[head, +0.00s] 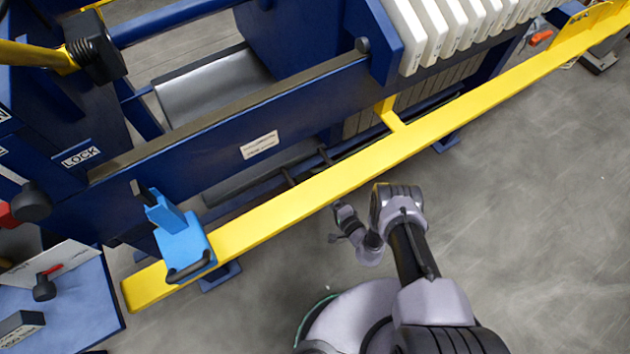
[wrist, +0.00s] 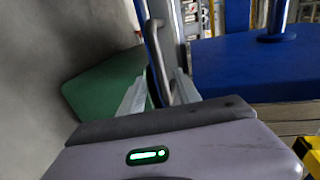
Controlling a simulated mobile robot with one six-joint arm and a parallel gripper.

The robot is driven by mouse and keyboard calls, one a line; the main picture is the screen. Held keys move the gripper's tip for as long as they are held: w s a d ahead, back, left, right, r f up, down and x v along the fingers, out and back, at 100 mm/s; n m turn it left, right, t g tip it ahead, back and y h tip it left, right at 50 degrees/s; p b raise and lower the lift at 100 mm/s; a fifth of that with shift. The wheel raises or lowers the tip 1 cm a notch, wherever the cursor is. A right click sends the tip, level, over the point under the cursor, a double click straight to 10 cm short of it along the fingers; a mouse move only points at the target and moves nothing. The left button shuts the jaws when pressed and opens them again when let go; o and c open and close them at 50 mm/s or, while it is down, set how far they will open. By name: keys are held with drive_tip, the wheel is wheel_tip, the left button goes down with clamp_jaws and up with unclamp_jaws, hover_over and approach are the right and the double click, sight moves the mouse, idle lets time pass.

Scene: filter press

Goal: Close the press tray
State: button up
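The press (head: 225,150) is a long dark blue frame across the head view. Under its near side, a dark grey tray-like part (head: 262,174) with black crossbars shows behind the yellow rail (head: 330,190). I cannot tell for sure whether this is the press tray or how far it is out. My gripper (head: 340,222) is in front of the yellow rail, apart from it in the picture. In the wrist view my gripper (wrist: 160,95) has its two grey fingers spread. A curved grey bar handle (wrist: 155,45) shows in line with the gap, apparently beyond the fingertips. I see no grip on it.
A light blue carriage (head: 183,245) with a black handle sits on the rail's left end. White filter plates (head: 440,30) stand at the top. A blue table (head: 75,310) is at lower left. Grey floor (head: 540,210) is clear at right. The wrist view shows a green panel (wrist: 105,92).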

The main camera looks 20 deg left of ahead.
drive_tip(key=b+x, duration=0.3)
drive_tip(key=x, duration=0.4)
drive_tip(key=shift+w+a+f, duration=0.1)
drive_tip(key=shift+w, duration=0.1)
clamp_jaws()
idle(1.0)
